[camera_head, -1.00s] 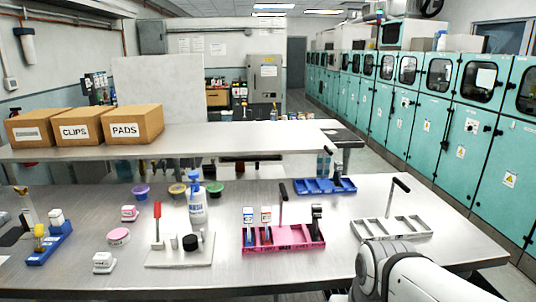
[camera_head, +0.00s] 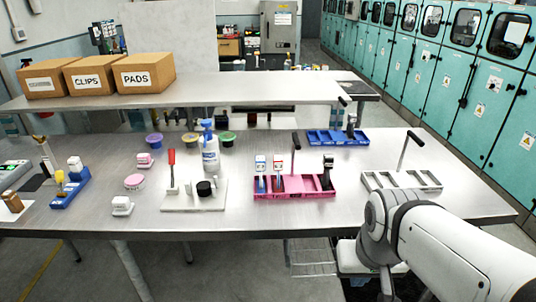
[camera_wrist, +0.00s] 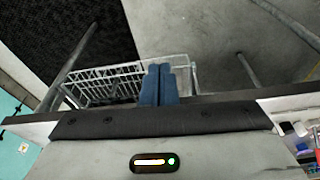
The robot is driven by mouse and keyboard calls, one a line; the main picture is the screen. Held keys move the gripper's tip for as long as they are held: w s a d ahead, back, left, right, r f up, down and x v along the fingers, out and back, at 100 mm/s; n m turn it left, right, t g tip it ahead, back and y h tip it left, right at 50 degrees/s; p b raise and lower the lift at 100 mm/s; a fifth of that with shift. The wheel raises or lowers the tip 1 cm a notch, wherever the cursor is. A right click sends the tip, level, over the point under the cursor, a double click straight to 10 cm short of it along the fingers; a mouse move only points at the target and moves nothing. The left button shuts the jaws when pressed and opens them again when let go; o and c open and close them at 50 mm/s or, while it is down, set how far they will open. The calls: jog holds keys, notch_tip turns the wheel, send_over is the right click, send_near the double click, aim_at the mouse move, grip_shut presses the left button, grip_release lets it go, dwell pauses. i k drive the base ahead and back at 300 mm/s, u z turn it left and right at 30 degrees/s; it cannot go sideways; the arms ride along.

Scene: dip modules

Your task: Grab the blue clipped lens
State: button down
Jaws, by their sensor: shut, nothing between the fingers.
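My gripper (camera_wrist: 158,86) shows in the wrist view with its two blue fingers together and nothing between them. It is not visible in the head view, where my white arm fills the lower right. I cannot pick out a blue clipped lens for certain. Two small blue-and-white upright pieces (camera_head: 261,165) and (camera_head: 279,164) stand in the pink tray (camera_head: 300,193), beside a black piece (camera_head: 327,172). A blue tray (camera_head: 325,138) behind it holds another dark upright piece (camera_head: 351,125). My gripper is apart from all these.
A grey compartment tray (camera_head: 400,180) with a black-topped handle stands at the table's right, near my arm. A white board (camera_head: 195,205) with a red-handled tool, a spray bottle (camera_head: 209,152) and small tubs occupy the middle. A wire basket (camera_wrist: 120,82) shows beyond the fingers.

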aim_at(260, 160)
jog(key=k, duration=1.25)
jog(key=u, duration=0.75)
jog(key=i, duration=0.9)
jog(key=u, duration=0.25)
jog(key=i, duration=1.5)
jog(key=z, duration=0.8)
jog(key=k, duration=0.9)
jog(key=z, duration=0.15)
jog(key=i, duration=0.6)
